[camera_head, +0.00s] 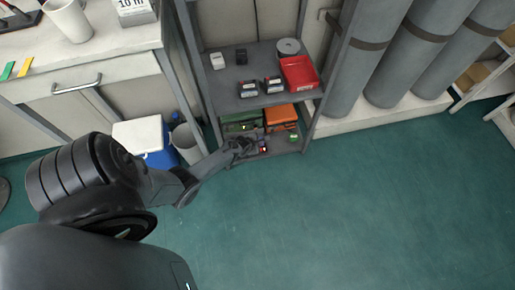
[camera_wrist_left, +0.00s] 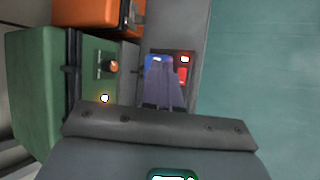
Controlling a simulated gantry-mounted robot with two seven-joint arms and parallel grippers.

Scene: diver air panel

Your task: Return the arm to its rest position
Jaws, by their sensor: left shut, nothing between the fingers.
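My left arm reaches from the lower left in the head view to the bottom shelf of the grey rack. My left gripper (camera_head: 248,146) is at the front of that shelf, low and small in this view. In the left wrist view its two fingers (camera_wrist_left: 166,68) are together with nothing between them. They lie in front of a small panel with a blue part (camera_wrist_left: 154,60) and a red part (camera_wrist_left: 185,74). I cannot tell whether they touch it. The panel's red light (camera_head: 263,149) shows just right of the gripper in the head view. My right gripper is out of view.
A green case (camera_wrist_left: 45,95) with an orange knob (camera_wrist_left: 113,66) stands close left of the fingers. An orange case (camera_head: 281,116) is behind. The rack's middle shelf (camera_head: 232,92) holds a red tray (camera_head: 299,73). Open green floor (camera_head: 370,200) lies right.

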